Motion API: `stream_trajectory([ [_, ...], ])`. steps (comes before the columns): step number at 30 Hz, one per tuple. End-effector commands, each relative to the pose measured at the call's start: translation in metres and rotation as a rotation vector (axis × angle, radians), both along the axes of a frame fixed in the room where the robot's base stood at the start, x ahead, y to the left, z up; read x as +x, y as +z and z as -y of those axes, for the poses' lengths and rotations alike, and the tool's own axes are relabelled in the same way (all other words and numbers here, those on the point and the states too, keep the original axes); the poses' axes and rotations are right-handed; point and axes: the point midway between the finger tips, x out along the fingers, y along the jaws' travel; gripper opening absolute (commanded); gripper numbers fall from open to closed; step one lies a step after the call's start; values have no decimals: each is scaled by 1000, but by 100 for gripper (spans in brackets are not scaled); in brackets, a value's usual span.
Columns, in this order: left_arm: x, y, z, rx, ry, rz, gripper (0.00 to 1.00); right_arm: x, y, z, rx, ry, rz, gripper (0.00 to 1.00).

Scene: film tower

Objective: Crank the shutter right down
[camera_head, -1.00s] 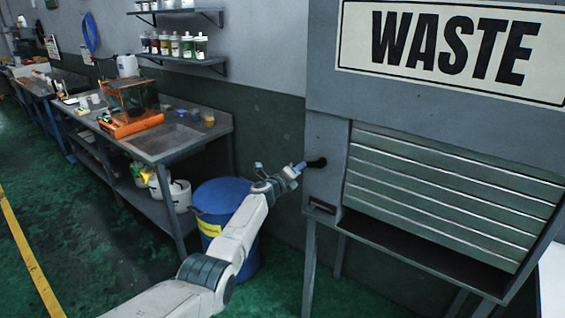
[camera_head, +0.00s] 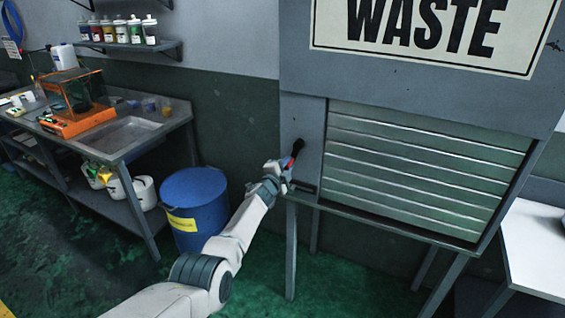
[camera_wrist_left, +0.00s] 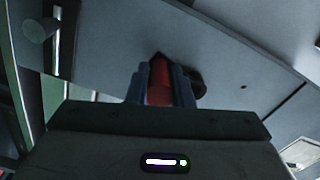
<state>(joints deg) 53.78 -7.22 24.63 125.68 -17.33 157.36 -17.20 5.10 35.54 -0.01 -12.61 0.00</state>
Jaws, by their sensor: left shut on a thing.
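The shutter (camera_head: 415,165) is a slatted grey-green panel in the waste cabinet (camera_head: 300,90), under the WASTE sign. Its slats fill nearly all the opening, and its lower edge is close to the sill; I cannot tell whether they touch. The crank has a black end (camera_head: 298,145) and a red grip (camera_head: 291,161) on the cabinet's left face. My left gripper (camera_head: 286,170) is shut on the crank's red grip, below and left of the black end. In the left wrist view the red grip (camera_wrist_left: 160,82) sits between the two fingers. My right gripper is out of view.
A blue drum (camera_head: 195,200) stands left of the cabinet, close to my left arm. A workbench with a sink (camera_head: 125,135) is at the left. A white table (camera_head: 535,240) is at the right. The green floor between is partly clear.

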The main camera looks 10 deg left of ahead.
Motion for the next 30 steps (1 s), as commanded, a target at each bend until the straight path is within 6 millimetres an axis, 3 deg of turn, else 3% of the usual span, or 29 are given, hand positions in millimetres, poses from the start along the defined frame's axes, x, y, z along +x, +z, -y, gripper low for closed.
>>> stream_trajectory([
  [9,-6,-5,13,-183,-3,-71,0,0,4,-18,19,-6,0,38],
  [30,-7,-6,18,-262,-3,-98,0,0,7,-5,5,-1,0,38],
])
